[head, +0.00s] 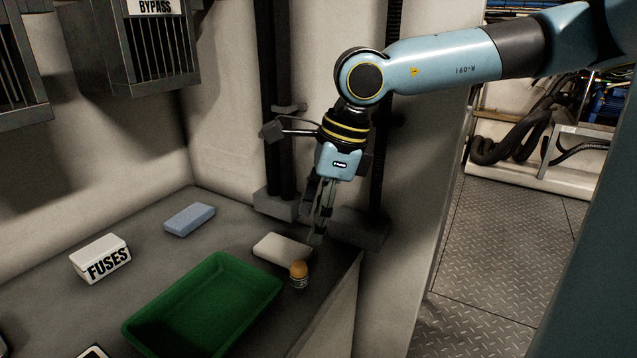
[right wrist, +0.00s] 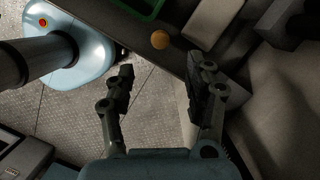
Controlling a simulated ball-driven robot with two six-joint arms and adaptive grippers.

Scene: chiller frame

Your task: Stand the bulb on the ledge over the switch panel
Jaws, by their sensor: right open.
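The bulb (head: 299,274), with an orange globe on a dark base, stands upright on the grey counter near its right edge, just right of the green tray. It also shows in the right wrist view (right wrist: 160,40), ahead of the fingertips. My right gripper (head: 318,238) points down above and behind the bulb in the head view, apart from it. In the right wrist view its fingers (right wrist: 162,82) are spread with nothing between them. My left gripper is not in view. I cannot make out the ledge or the switch panel for certain.
A green tray (head: 135,324) lies left of the bulb. A pale block (head: 282,247) lies close behind the bulb. A blue block (head: 189,219) and a white FUSES box (head: 100,259) sit farther left. Dark vertical posts (head: 279,100) stand behind my right gripper.

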